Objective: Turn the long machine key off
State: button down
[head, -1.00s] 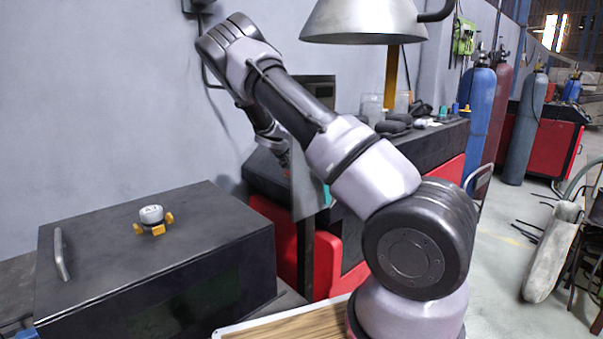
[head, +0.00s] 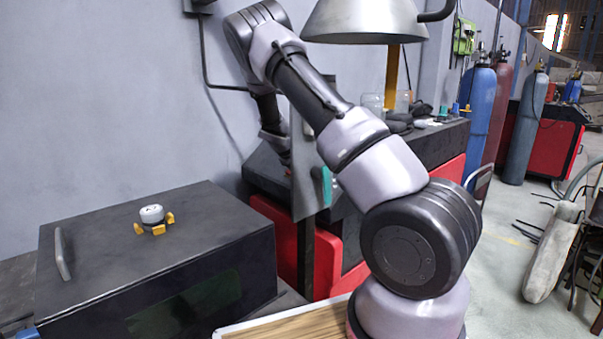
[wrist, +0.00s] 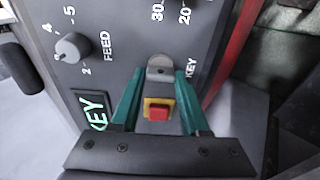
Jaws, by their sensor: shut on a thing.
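A grey metal key bow (wrist: 160,66) with a small hole stands out from the dark control panel in the wrist view, beside a white "KEY" label. My gripper (wrist: 159,77) has its two teal fingers on either side of this bow and is shut on it. The key's lower part and its slot are hidden. In the head view a grey upright panel (head: 304,185) hides most of my gripper, so its contact cannot be judged there.
A red button on a yellow base (wrist: 158,112) shows between my fingers. A FEED knob (wrist: 72,47) is at the upper left of the panel. A lamp shade (head: 363,20) hangs above my arm.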

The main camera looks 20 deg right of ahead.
dwell(0.4)
jog(key=shift+c, duration=2)
grip_release()
jog(key=v, duration=1.1)
